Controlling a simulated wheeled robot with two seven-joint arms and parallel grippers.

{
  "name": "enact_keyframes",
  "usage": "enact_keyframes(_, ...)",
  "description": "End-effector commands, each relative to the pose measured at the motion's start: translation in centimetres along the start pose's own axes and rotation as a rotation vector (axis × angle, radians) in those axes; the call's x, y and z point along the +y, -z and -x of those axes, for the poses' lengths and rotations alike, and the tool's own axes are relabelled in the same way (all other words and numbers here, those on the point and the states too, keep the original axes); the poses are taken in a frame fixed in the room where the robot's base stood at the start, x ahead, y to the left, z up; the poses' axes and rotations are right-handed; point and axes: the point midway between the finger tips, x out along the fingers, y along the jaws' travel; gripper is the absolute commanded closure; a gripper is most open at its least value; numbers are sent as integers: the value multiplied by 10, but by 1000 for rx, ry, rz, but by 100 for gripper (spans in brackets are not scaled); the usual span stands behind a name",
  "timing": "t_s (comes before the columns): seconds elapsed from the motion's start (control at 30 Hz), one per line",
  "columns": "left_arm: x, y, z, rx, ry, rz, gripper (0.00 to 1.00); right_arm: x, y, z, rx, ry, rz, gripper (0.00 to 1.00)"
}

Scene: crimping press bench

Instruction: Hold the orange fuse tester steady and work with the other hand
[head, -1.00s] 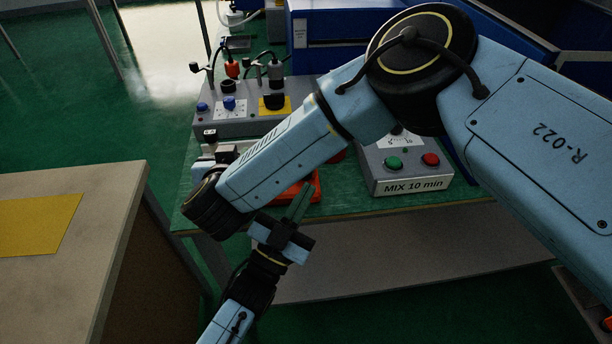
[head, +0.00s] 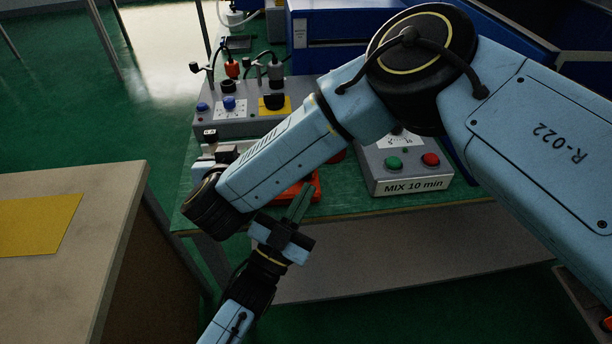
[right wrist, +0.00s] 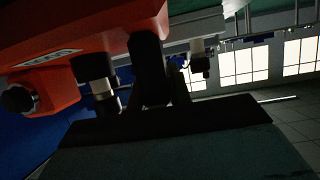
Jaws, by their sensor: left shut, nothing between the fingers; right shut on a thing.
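The orange fuse tester (head: 314,188) lies on the green bench top, mostly hidden behind my right arm in the head view. In the right wrist view its orange body (right wrist: 100,30) fills the upper left, with a dark round knob at its left end. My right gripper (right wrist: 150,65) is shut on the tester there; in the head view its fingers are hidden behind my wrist. My left gripper (head: 304,190) is shut and empty, its fingers pointing up at the tester's front side. Whether they touch it I cannot tell.
A grey control box with knobs (head: 220,128) stands behind. A grey box labelled MIX 10 min (head: 410,187), with green and red buttons, stands right of the tester. A separate table (head: 100,185) with a yellow sheet is at the left, across a gap.

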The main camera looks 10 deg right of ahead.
Motion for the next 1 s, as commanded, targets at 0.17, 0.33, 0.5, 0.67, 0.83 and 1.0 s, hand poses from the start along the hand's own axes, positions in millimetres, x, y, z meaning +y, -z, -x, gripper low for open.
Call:
enact_keyframes(0.17, 0, 0, 0, 0, 0, 0, 100, 1, -7, 1, -16, 1, 5, 100)
enact_keyframes(0.33, 0, 0, 0, 0, 0, 0, 100, 1, -7, 1, -16, 1, 5, 100)
enact_keyframes(0.5, 0, 0, 0, 0, 0, 0, 100, 1, -7, 1, -16, 1, 5, 100)
enact_keyframes(0.67, 0, 0, 0, 0, 0, 0, 100, 1, -7, 1, -16, 1, 5, 100)
enact_keyframes(0.83, -2, -2, -2, 0, 0, 0, 100, 1, -7, 1, -16, 0, 5, 100)
enact_keyframes(1.0, -5, -6, -6, 0, 1, 1, 100, 0, -7, 1, -16, 1, 5, 100)
